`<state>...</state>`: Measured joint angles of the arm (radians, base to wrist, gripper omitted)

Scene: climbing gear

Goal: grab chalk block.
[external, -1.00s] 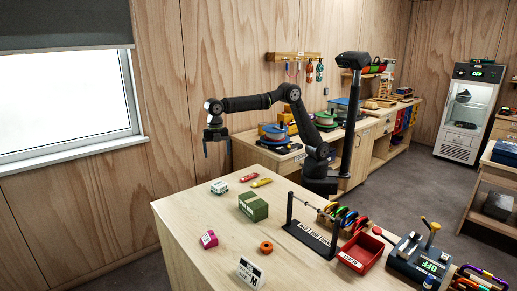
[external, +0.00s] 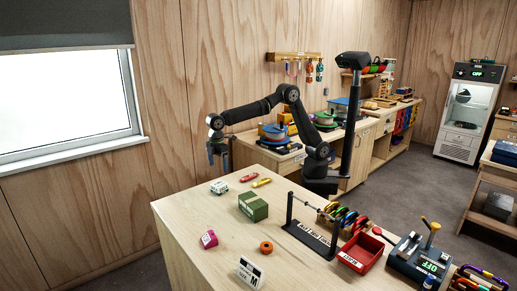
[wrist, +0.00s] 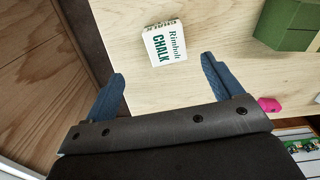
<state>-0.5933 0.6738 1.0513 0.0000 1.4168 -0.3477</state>
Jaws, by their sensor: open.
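The chalk block (wrist: 165,43) is a small white block with green lettering reading "Rimholt CHALK" in the wrist view. It lies on the wooden table near its edge, and also shows in the external view (external: 219,187) at the table's far left corner. My gripper (wrist: 163,82) is open, with its two blue fingers apart and nothing between them. In the wrist view the block lies beyond the fingertips, between their lines. In the external view my gripper (external: 217,158) hangs above and behind the block, with a clear gap.
A green box (external: 253,206) stands right of the chalk block. A red piece (external: 249,177) and a yellow piece (external: 261,183) lie behind it. A pink block (external: 208,239) and an orange ring (external: 266,247) lie nearer the front. A black stand (external: 308,235) is farther right.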

